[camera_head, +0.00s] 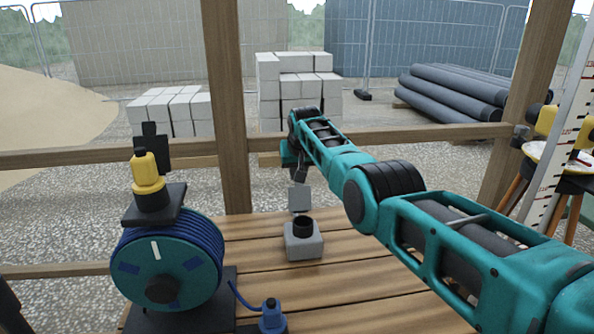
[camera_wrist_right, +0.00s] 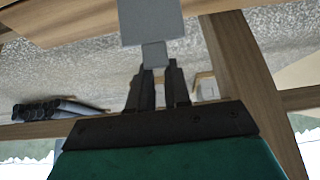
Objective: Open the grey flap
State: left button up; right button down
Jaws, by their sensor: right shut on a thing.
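The grey flap (camera_head: 299,199) stands roughly upright at the back of a small grey box (camera_head: 304,245) on the wooden table. The box's dark round collar (camera_head: 303,225) is exposed in front of the flap. My right gripper (camera_head: 299,178) is above the flap, at its upper end. In the right wrist view, the flap (camera_wrist_right: 150,22) has a narrow tab (camera_wrist_right: 154,54), and my right gripper (camera_wrist_right: 157,72) is shut on this tab between its two dark fingers. My left gripper is not in view.
A blue cable reel (camera_head: 168,262) with a black and yellow fitting (camera_head: 149,178) on top stands left of the box. A blue plug (camera_head: 271,318) is at the table's front. Wooden rails and posts (camera_head: 228,110) stand behind. Table boards (camera_head: 375,300) right of the box are clear.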

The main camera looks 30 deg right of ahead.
jog(key=shift+w+d+r, duration=0.1)
jog(key=shift+r, duration=0.25)
jog(key=c, duration=1.4)
grip_release()
jog(key=o, duration=0.3)
jog(key=shift+f, duration=0.3)
jog(key=shift+o, duration=0.2)
jog(key=shift+p+v, duration=1.1)
jog(key=shift+v, duration=0.4)
jog(key=v, duration=1)
